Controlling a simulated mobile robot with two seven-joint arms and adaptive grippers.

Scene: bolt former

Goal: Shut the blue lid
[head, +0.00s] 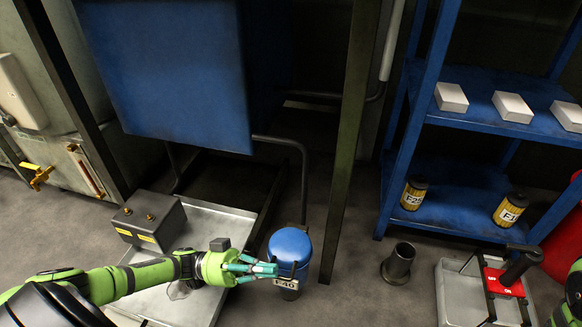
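The blue lid (290,244) is a rounded dome on top of a small grey canister (291,294) with an F-40 label (287,283). The canister stands on the floor just left of a dark post. From this angle I cannot tell whether the lid is fully down. My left gripper (274,270), with teal fingers, reaches in from the left at the lid's lower left edge, in front of the label. Its fingertips look close together, and whether they touch the lid or canister is unclear. Only a piece of my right arm shows at the right edge.
A large blue bin (170,75) hangs behind. The dark post (347,150) stands right of the canister. A blue shelf (455,205), a dark cup (398,262) and a red-marked device (503,283) are further right.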

